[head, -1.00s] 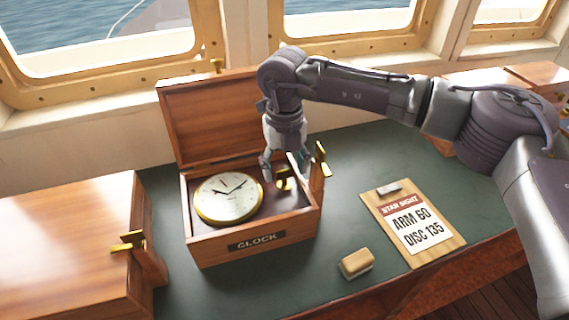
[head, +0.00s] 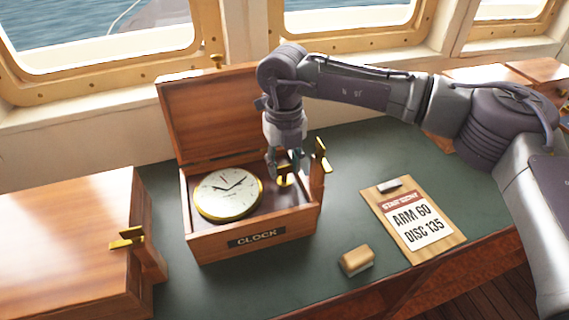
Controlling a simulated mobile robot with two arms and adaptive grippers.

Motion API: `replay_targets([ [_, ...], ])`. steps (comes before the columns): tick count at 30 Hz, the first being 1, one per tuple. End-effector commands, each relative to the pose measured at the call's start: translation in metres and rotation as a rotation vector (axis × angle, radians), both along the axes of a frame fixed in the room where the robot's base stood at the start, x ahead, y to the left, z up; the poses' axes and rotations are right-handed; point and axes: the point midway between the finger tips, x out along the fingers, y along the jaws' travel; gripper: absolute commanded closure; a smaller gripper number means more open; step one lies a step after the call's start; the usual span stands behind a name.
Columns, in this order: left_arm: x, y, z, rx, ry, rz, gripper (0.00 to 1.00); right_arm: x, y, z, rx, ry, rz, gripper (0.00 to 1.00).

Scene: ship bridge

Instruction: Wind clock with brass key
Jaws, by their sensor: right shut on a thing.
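The clock (head: 229,193), with a white dial and brass rim, lies face up in an open wooden box labelled CLOCK (head: 205,247). The box lid (head: 213,120) stands open at the back. My right gripper (head: 286,166) points down into the right part of the box, beside the clock. It is shut on a brass key (head: 285,179). The key's lower end is hard to see, so I cannot tell what it touches. My left gripper is out of view.
A brass fitting (head: 320,156) stands up at the box's right side, close to my gripper. A closed wooden box (head: 65,235) is at left. A clipboard (head: 451,246) and a small tan block (head: 356,261) lie on the green desktop (head: 340,215). Windows line the back.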

Motion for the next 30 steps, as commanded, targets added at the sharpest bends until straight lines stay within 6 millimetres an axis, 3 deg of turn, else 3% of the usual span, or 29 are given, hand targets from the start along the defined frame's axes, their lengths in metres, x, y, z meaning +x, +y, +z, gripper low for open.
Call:
replay_targets([
  [15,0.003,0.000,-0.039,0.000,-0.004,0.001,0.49,0.001,0.000,-0.003,0.002,-0.004,0.392,0.95],
  [30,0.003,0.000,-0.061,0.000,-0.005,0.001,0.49,0.001,0.000,-0.001,0.001,-0.004,0.867,0.95],
])
